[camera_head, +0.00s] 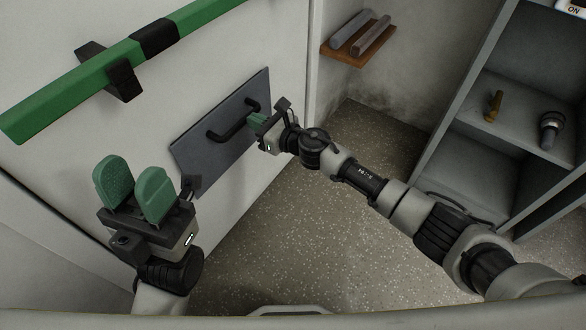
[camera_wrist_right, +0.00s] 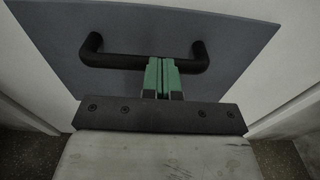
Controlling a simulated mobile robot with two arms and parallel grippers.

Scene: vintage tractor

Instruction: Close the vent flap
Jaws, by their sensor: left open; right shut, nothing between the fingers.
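The vent flap is a dark grey-blue panel (camera_head: 195,158) with a black bar handle (camera_head: 232,128), on the pale wall in the head view. It stands at a slant to the wall; how far it is open I cannot tell. In the right wrist view the flap (camera_wrist_right: 150,25) fills the upper part, with its handle (camera_wrist_right: 105,60) across it. My right gripper (camera_head: 256,120) is shut and empty at the handle; its green fingertips (camera_wrist_right: 162,65) overlap the bar in the wrist view, and contact is unclear. My left gripper (camera_head: 134,185) is open and empty, left of and below the flap.
A green bar (camera_head: 85,85) on black brackets runs along the wall above the flap. A small brown shelf (camera_head: 345,55) with grey rods is at the back. A grey shelf unit (camera_head: 480,140) stands at right. The speckled floor (camera_head: 300,220) between is clear.

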